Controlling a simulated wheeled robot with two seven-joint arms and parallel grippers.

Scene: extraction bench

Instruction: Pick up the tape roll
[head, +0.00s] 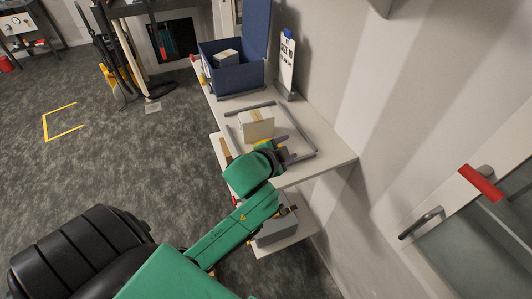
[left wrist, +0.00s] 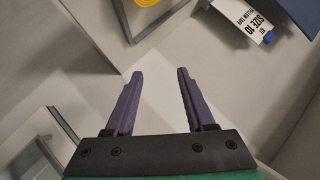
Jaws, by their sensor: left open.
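My left gripper (head: 294,149) is open and reaches over the shelf top beside a pale box. Its purple fingers also show in the left wrist view (left wrist: 160,76), spread apart with nothing between them. A yellow ring shape (left wrist: 146,2), cut off by the top edge, lies beyond the fingertips on a pale surface. It may be the tape roll, but I cannot tell for sure. I cannot make out a tape roll in the head view. My right gripper is not in view.
The pale box (head: 257,124) stands inside a grey frame on the shelf (head: 334,156). Behind it are a blue open bin (head: 236,80) and an upright sign (head: 287,64) reading "SIZE 10". A grey container (head: 274,231) sits on the lower shelf. A wall borders the right.

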